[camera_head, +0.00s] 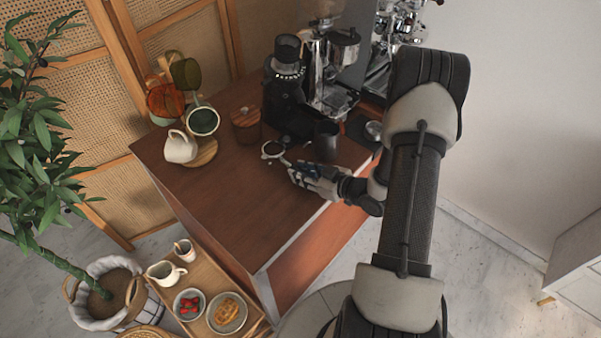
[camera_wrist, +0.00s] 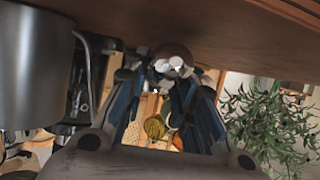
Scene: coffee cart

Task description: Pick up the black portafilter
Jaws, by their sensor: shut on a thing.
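The portafilter (camera_head: 272,150) shows in the head view as a small round metal basket near the grinder on the wooden cart top. Its handle runs towards my gripper (camera_head: 296,171), whose fingers are shut on it. My gripper hides most of the handle. In the wrist view my gripper (camera_wrist: 172,88) has its two dark fingers on either side of the portafilter (camera_wrist: 172,58), of which a dark rounded part and bright metal bits show. I cannot tell whether the portafilter touches the cart top.
A dark metal pitcher (camera_head: 326,142) stands close beside my gripper. The black grinder (camera_head: 286,95) and the espresso machine (camera_head: 385,60) are behind. The front left of the cart top (camera_head: 235,215) is clear.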

